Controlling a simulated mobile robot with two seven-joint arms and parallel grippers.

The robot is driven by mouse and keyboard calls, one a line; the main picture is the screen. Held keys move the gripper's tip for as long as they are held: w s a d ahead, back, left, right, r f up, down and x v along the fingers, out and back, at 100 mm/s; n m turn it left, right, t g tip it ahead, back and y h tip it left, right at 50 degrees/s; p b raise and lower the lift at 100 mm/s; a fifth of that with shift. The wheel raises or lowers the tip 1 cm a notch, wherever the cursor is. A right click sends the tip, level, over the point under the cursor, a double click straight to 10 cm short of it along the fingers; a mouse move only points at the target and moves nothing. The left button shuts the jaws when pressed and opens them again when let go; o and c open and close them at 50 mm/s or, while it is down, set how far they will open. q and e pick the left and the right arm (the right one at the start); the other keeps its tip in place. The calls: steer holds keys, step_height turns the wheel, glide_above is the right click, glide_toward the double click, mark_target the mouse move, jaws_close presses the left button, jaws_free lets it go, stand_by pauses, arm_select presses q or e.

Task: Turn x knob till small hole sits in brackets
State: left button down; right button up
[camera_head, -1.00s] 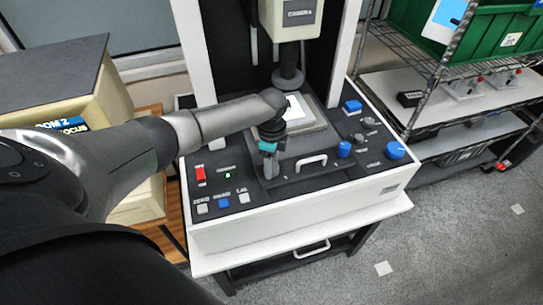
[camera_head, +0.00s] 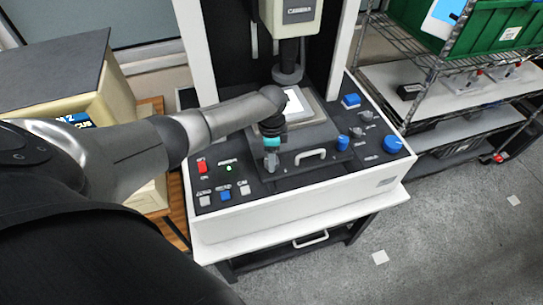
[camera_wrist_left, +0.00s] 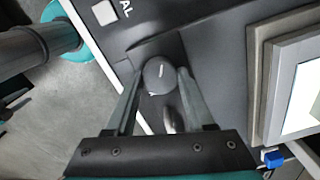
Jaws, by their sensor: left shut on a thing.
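My left gripper (camera_head: 271,163) reaches down onto the front of the black control deck. In the wrist view its two fingers (camera_wrist_left: 161,76) are shut on the sides of a round grey knob (camera_wrist_left: 159,74) with a short white line on top. A white letter beside the knob is partly hidden, so I cannot tell which axis it names. A bright white plate (camera_head: 293,101) lies on the stage under the probe column; no small hole or brackets can be made out. My right gripper is not in view.
Blue knobs (camera_head: 393,144) and small grey knobs (camera_head: 366,115) sit on the deck's right. A red switch (camera_head: 202,168), a lit green lamp (camera_head: 229,168) and small buttons (camera_head: 225,196) sit at the left. A wire shelf (camera_head: 430,70) stands at right.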

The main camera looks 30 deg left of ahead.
arm_select(q)
steer(key=shift+c, duration=1.3)
jaws_free()
steer(key=shift+r, duration=0.1)
step_height(320, 180, up, 15)
steer(key=shift+p, duration=0.3)
